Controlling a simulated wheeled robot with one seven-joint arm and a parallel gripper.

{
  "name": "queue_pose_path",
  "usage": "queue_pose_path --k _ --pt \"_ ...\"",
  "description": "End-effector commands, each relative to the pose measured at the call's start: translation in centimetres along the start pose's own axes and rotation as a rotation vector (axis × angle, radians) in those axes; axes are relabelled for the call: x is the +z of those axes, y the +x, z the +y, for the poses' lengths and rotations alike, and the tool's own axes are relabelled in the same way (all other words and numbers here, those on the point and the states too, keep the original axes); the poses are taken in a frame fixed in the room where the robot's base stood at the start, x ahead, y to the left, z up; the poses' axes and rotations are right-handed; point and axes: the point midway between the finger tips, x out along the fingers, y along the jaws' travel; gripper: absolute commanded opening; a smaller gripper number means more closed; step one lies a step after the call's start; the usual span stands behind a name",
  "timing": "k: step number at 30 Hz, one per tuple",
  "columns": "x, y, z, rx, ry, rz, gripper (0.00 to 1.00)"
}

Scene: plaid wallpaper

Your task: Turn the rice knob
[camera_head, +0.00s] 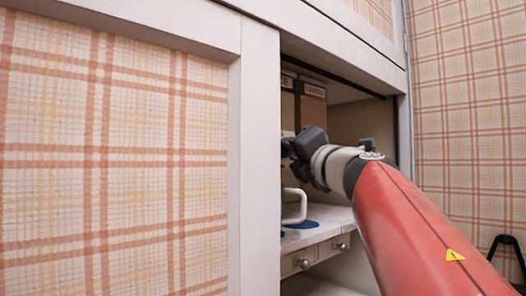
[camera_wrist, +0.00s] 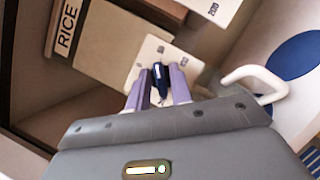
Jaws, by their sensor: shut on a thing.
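The rice knob (camera_wrist: 159,72) is a small dark blue knob on a pale square plate (camera_wrist: 148,52) with small dark marks near its corners. Above it in the wrist view is a RICE label (camera_wrist: 67,27) on a brown dispenser box. My gripper (camera_wrist: 157,84) has its purple fingers closed around the knob, one on each side. In the head view my gripper (camera_head: 290,149) reaches into the open cupboard, and the cabinet frame and my own wrist hide the knob. Only the end of the rice label (camera_head: 287,82) shows there.
A second labelled dispenser (camera_head: 311,108) stands just right of the rice one. A white handle (camera_head: 295,206) sticks out below my gripper, over a blue disc (camera_head: 303,225) on the shelf. Small drawers (camera_head: 300,263) lie underneath. The cabinet's left upright (camera_head: 258,150) is close beside my gripper.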

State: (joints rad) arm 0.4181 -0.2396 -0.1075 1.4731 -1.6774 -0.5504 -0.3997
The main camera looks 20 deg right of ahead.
Motion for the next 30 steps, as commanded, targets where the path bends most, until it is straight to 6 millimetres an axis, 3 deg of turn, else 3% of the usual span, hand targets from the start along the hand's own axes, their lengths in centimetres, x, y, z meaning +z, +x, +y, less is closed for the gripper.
queue_pose_path --k 30 --pt "0.12 0.08 0.01 -0.373 0.892 0.001 0.00"
